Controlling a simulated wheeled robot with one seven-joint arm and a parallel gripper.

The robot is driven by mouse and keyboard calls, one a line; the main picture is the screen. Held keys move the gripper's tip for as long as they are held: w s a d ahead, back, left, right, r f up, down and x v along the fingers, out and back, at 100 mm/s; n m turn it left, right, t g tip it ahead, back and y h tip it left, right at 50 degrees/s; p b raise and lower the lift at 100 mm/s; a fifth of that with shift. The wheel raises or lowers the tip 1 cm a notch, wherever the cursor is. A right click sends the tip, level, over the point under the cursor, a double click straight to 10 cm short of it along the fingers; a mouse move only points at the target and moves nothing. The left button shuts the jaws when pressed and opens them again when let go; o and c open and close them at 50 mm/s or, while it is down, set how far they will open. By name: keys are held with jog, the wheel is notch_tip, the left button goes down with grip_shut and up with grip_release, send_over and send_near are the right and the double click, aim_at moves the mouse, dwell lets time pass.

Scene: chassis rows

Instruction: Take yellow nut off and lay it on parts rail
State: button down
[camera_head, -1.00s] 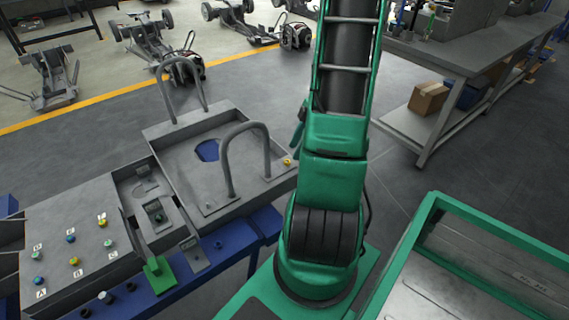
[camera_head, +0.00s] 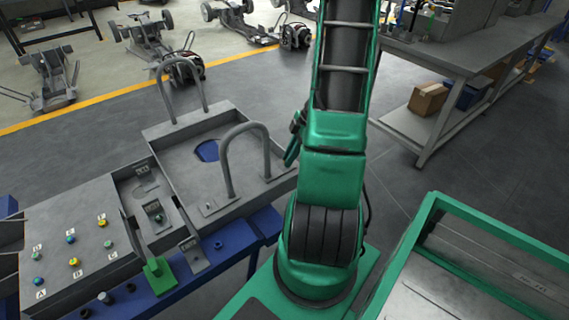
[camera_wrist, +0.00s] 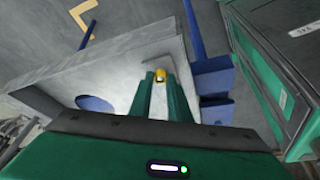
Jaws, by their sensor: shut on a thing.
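The yellow nut (camera_wrist: 159,74) sits between the tips of my two green fingers in the wrist view. My gripper (camera_wrist: 160,78) is shut on it. Behind the nut is the grey metal of the tray-like fixture (camera_wrist: 120,70); I cannot tell whether the nut still touches it. In the head view, part of my gripper (camera_head: 292,150) shows left of my green arm, near the right corner of the fixture (camera_head: 190,135). The nut does not show there. A blue rail (camera_head: 235,240) runs along the fixture's front; I cannot tell if it is the parts rail.
A grey panel (camera_head: 60,240) with several coloured knobs and letter labels stands at the left. Two tall grey hoops (camera_head: 228,165) rise from the fixture. A green-framed case (camera_head: 470,215) is at the right. A bench (camera_head: 450,60) stands behind, with open floor between.

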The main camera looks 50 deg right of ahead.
notch_tip(320, 180, up, 10)
dwell(0.7)
